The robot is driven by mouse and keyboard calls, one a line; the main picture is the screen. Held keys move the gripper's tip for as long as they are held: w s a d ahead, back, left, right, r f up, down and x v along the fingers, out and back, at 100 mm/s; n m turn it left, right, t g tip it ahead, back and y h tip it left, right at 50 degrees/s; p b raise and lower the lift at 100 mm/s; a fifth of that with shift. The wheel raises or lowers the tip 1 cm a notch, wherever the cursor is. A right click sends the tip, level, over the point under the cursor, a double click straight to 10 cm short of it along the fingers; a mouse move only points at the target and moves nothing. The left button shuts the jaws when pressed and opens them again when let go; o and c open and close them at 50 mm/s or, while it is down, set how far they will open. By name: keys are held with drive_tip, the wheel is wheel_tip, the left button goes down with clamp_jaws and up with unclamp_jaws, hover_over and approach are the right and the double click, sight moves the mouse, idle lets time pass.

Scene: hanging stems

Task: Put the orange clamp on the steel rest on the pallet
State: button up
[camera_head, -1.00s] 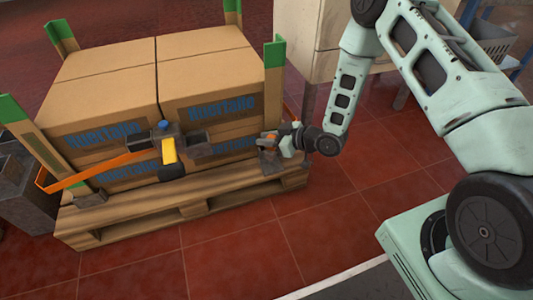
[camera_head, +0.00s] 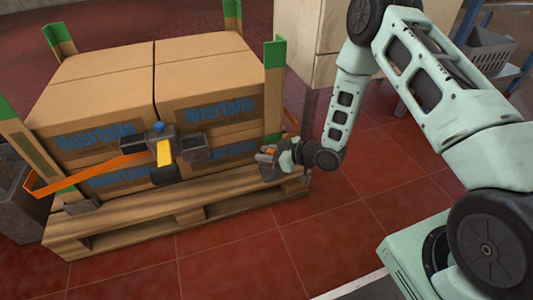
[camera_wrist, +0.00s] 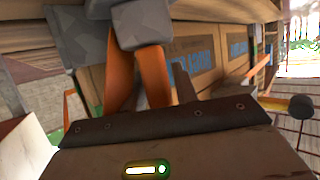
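The orange clamp (camera_head: 267,150) is a small orange piece at the tip of my gripper (camera_head: 284,157), at the pallet's front right corner. A grey block (camera_head: 270,172), which looks like the steel rest, sits just below it on the pallet (camera_head: 150,215). In the wrist view two orange arms of the clamp (camera_wrist: 152,77) reach from behind my gripper's dark edge up to grey mottled metal (camera_wrist: 85,32). The clamp appears to meet that metal, but I cannot tell whether it rests on it. My fingertips are hidden, so their grip on the clamp is unclear.
Stacked cartons (camera_head: 203,97) fill the pallet between green-topped corner posts (camera_head: 274,75). A strapping tool with a yellow handle (camera_head: 163,153) and an orange strap (camera_head: 85,174) are at their front. A cabinet (camera_head: 303,45) stands behind. The red floor in front is free.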

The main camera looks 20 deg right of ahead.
drive_tip(key=shift+r, duration=0.1)
drive_tip(key=shift+d+r, duration=0.1)
drive_tip(key=shift+r, duration=0.1)
drive_tip(key=p+v, duration=0.6)
drive_tip(key=v, duration=0.6)
drive_tip(key=s+a+r+g+h, duration=0.1)
drive_tip(key=a+r+g+h, duration=0.4)
drive_tip(key=a+r, duration=0.7)
drive_tip(key=s+r+g+h, duration=0.1)
drive_tip(key=s+r, duration=0.3)
drive_tip(key=s, duration=0.4)
drive_tip(key=s+a+r+m+g+h, duration=0.1)
drive_tip(key=s+r+g, duration=0.1)
drive_tip(key=s+r, duration=0.3)
drive_tip(key=s+a+r+g+h, duration=0.1)
drive_tip(key=s+r, duration=0.4)
drive_tip(key=s, duration=0.6)
drive_tip(key=shift+s+a+g+h, duration=0.2)
drive_tip(key=shift+s+g+h, duration=0.15)
drive_tip(key=shift+h, duration=0.15)
drive_tip(key=shift+r, duration=0.15)
